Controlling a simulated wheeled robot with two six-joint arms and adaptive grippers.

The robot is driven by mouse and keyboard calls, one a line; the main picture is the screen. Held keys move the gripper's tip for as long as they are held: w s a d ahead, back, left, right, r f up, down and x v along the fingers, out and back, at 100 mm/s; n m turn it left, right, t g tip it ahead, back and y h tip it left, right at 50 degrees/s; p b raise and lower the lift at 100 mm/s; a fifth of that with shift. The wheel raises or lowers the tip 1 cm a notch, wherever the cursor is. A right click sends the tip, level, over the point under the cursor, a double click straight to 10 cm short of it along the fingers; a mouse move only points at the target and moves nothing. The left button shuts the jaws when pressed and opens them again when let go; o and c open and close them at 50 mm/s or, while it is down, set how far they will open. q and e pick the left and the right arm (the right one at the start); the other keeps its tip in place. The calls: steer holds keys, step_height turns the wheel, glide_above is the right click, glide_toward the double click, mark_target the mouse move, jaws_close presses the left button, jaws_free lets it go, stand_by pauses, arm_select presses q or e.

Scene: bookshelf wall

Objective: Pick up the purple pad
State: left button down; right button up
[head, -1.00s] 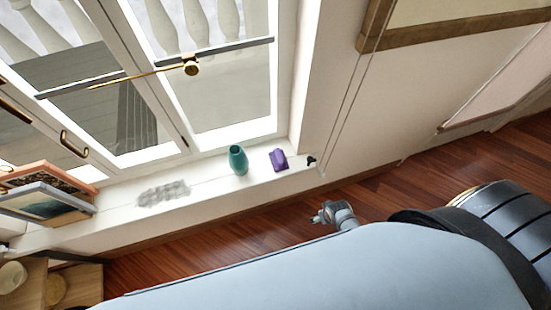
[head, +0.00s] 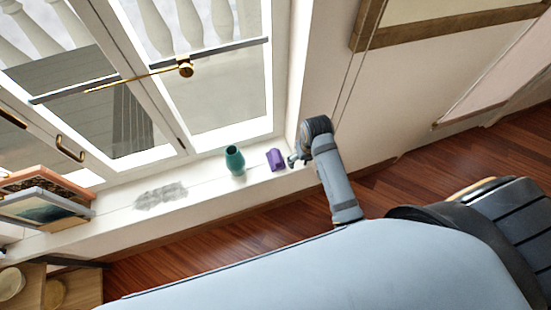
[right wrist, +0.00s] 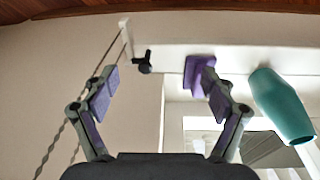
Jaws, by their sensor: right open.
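The purple pad (head: 275,158) stands on the white window sill, right of a teal vase (head: 235,160). My right gripper (head: 294,160) is close to the pad's right side in the head view. In the right wrist view my right gripper (right wrist: 161,82) is open with nothing between its fingers. There the purple pad (right wrist: 197,70) shows at the tip of the right-hand finger, which covers part of it. I cannot tell whether they touch. My left gripper is not in view.
The teal vase (right wrist: 282,105) is just beyond the pad in the wrist view. A small black fitting (right wrist: 145,62) is on the sill's other side. Framed pictures (head: 45,207) lean at the sill's left end. The window (head: 215,80) rises behind; the wooden floor (head: 220,232) is clear.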

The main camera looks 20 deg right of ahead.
steer(key=g, duration=0.2)
glide_toward(275, 155)
steer(key=shift+s+d+f+n+y, duration=0.3)
steer(key=shift+s+d+f, duration=0.1)
steer(key=shift+d, duration=0.25)
step_height(275, 155, down, 4)
steer(key=shift+s+f, duration=0.1)
steer(key=shift+w+a+f+b, duration=0.15)
steer(key=shift+f+b, duration=0.15)
steer(key=shift+f, duration=1.25)
steer(key=shift+w+a+f+b, duration=0.1)
steer(key=shift+a+f+b, duration=0.15)
steer(key=shift+f, duration=1.35)
steer(key=c, duration=1.2)
